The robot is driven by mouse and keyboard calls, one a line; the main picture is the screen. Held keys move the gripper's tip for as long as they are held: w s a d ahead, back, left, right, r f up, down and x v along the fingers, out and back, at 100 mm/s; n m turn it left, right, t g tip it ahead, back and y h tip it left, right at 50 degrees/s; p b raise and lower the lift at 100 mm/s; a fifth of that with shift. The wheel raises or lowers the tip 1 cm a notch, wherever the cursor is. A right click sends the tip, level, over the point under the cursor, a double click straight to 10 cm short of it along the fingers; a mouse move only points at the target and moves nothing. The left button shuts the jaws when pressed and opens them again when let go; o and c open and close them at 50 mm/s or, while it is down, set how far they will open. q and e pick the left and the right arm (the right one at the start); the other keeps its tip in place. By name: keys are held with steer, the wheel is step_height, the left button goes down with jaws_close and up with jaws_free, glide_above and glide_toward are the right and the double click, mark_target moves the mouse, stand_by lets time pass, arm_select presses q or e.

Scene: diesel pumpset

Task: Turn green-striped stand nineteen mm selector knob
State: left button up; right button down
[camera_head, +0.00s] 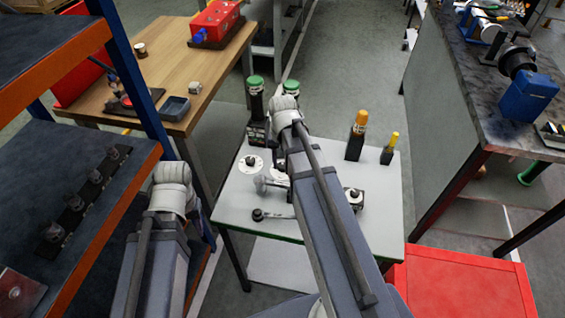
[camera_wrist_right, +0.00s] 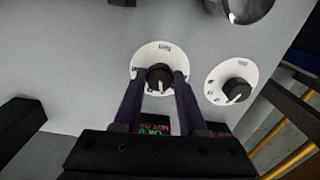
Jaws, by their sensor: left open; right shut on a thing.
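My right gripper (camera_wrist_right: 160,88) is shut on a black selector knob (camera_wrist_right: 159,74) with a white pointer line. The knob sits on a round white dial (camera_wrist_right: 147,54) in the right wrist view. A second black knob (camera_wrist_right: 237,90) on a white dial is beside it, free of the fingers. In the head view the stand (camera_head: 233,198) has a pale top with a green edge. One dial (camera_head: 251,163) shows left of my right arm, which hides part of the other dial and my right gripper. My left arm is left of the stand; its fingers are out of sight.
On the stand are green-capped black cylinders (camera_head: 256,98), orange-topped and yellow-topped posts (camera_head: 357,135), another knob (camera_head: 354,195) and a black-ended lever (camera_head: 258,214). A blue-orange shelf (camera_head: 75,190) stands close at left. A red box (camera_head: 460,290) is at front right.

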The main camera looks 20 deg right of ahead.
mark_target(283, 165)
steer(key=shift+c, duration=2.3)
jaws_free()
steer(key=shift+r, duration=0.15)
step_height(283, 165, up, 8)
steer(key=p, duration=0.8)
steer(key=shift+f, duration=0.2)
steer(key=shift+f, duration=0.1)
steer(key=shift+a, duration=0.1)
steer(key=s+a+n, duration=0.1)
steer(key=a, duration=0.2)
steer(key=s+a+n, duration=0.1)
steer(key=a+n, duration=0.1)
steer(key=a, duration=0.1)
steer(key=s+a+n, duration=0.1)
steer(key=s+a, duration=0.1)
steer(key=a, duration=0.2)
steer(key=shift+s+a+h, duration=0.1)
steer(key=shift+h, duration=0.2)
steer(key=s+a+n, duration=0.6)
steer(key=s+a, duration=0.1)
steer(key=a, duration=0.2)
steer(key=shift+a+h, duration=0.3)
